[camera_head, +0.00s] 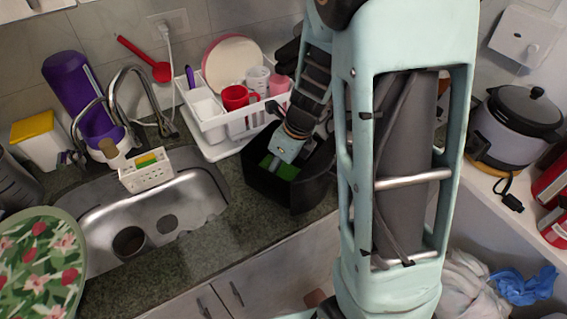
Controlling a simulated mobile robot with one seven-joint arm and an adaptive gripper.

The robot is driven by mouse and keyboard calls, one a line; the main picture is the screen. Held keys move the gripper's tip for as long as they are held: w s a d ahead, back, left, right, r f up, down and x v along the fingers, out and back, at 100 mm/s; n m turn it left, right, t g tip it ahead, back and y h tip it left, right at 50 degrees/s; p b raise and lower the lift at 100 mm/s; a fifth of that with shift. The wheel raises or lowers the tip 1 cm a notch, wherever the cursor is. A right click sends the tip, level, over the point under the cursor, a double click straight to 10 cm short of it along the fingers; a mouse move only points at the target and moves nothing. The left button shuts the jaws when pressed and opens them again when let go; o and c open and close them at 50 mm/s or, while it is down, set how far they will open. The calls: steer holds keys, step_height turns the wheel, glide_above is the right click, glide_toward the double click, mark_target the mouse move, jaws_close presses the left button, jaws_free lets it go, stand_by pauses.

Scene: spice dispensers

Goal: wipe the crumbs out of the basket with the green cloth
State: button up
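The black basket (262,187) stands on the dark stone counter, right of the sink. The green cloth (289,172) shows inside the basket, low down and partly covered by my gripper. My gripper (281,157) reaches down into the basket from above, right at the cloth. Its fingertips are hidden, so I cannot tell whether it is shut on the cloth or only touching it. No crumbs can be made out; the basket's floor is mostly hidden by its walls, the cloth and my arm.
A white dish rack (214,122) with a red mug (236,97) and plates stands close behind the basket. The steel sink (190,196) lies to the left, with a white sponge caddy (147,174) at its back. A rice cooker (509,128) stands right.

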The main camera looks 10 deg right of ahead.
mark_target(292, 169)
steer(key=shift+w+d+f, duration=0.1)
steer(key=shift+w+d, duration=1.1)
steer(key=shift+w+d+p, duration=0.35)
steer(key=shift+w+d, duration=0.9)
steer(key=shift+s+d+f+b, duration=0.1)
steer(key=shift+s+d+b, duration=0.3)
steer(key=shift+s+d, duration=0.65)
steer(key=shift+s+a+p, duration=0.5)
steer(key=shift+s+a, duration=0.9)
steer(key=shift+a, duration=0.05)
steer(key=shift+a, duration=0.1)
